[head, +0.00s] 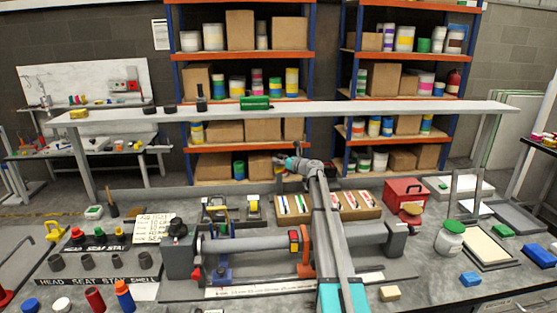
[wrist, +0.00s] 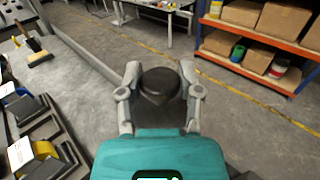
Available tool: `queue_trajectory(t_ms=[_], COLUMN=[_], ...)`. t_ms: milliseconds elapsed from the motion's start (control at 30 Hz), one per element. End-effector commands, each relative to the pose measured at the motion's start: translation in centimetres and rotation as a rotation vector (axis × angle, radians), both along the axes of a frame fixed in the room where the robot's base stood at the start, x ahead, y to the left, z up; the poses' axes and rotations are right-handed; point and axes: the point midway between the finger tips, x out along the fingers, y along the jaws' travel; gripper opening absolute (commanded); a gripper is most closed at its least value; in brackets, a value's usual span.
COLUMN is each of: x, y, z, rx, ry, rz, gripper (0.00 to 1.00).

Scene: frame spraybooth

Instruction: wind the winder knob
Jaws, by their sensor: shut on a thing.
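A dark round knob (wrist: 160,88), which looks like the winder knob, sits between the two grey fingers of my gripper (wrist: 160,74) in the wrist view. The fingers are closed against its sides. What the knob is mounted on is hidden beneath it. In the head view my gripper (head: 283,160) is small, at the far side of the bench, left of the end of my arm. The knob cannot be made out clearly there.
A long grey shelf (head: 390,107) spans above the back of the bench. A grey tube assembly (head: 262,243) lies across the bench in front of my gripper. A tray of coloured items (head: 350,207) and a red box (head: 404,192) stand to the right.

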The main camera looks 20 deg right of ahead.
Motion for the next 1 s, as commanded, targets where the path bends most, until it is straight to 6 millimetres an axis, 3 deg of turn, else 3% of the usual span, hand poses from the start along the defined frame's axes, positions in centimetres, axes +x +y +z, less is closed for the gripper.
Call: queue_trajectory(t_ms=[600, 1000], x=[0.52, 0.32], y=[-0.42, -0.36], z=[0.05, 0.07], rx=[0.001, 0.002], ry=[-0.001, -0.001], rz=[0.495, 0.693], gripper=[0.00, 0.00])
